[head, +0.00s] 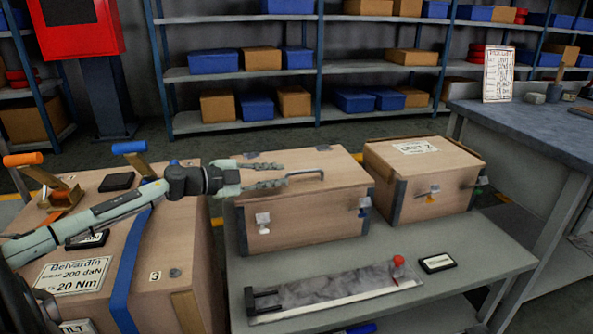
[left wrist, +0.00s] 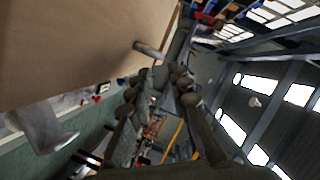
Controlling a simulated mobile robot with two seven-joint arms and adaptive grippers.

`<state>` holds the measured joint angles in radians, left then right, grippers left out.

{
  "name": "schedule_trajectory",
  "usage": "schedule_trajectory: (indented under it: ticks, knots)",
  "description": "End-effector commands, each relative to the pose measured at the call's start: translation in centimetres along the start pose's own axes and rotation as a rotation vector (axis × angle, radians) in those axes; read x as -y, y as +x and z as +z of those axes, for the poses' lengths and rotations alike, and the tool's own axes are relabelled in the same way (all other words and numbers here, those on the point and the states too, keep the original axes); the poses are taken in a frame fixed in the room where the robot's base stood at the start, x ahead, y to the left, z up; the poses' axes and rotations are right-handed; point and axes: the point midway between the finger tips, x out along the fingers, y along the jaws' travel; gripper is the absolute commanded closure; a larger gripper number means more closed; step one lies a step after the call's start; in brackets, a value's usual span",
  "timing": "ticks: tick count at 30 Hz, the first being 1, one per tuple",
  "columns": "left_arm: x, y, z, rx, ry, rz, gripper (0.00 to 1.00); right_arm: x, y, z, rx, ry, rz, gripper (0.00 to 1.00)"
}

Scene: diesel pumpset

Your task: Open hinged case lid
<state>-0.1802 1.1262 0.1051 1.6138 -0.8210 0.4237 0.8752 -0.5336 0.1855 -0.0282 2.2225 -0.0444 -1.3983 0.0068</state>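A light-wood hinged case (head: 305,215) with dark corner strips stands on the grey bench, its lid (head: 325,165) closed. A grey bar handle (head: 308,173) is on the lid, and metal latches (head: 263,223) are on the front. My left gripper (head: 284,175) is above the left part of the lid, pointing right. Its fingers are apart with nothing between them, and the tips are close to the handle; contact cannot be told. In the left wrist view the gripper (left wrist: 160,90) is open beside the case wall (left wrist: 80,50). My right gripper is not in view.
A second wooden case (head: 425,178) stands to the right. A tray with a red-knobbed tool (head: 335,285) and a small black-framed label (head: 437,263) lie in front on the bench (head: 480,260). A large wooden crate (head: 185,260) with a blue strap is at left.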

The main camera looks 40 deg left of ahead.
Motion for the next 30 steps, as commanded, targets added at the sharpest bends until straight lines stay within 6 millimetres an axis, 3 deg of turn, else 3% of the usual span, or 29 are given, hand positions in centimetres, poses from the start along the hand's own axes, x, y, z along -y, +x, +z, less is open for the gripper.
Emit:
schedule_trajectory:
  ticks: [7, 15, 28, 30]
  knots:
    - [0.3, 3.1, -0.1, -0.002, -0.001, -0.006, 0.81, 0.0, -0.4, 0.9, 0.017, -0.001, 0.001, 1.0]
    - [0.2, 6.1, -0.1, -0.002, -0.002, -0.004, 0.81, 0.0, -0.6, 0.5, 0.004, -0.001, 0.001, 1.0]
    - [0.0, 7.0, -0.1, -0.001, 0.0, 0.0, 0.81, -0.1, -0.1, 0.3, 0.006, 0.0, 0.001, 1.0]
    - [0.0, 7.0, -0.1, -0.001, 0.0, 0.0, 0.87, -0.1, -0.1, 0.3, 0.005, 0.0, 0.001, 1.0]
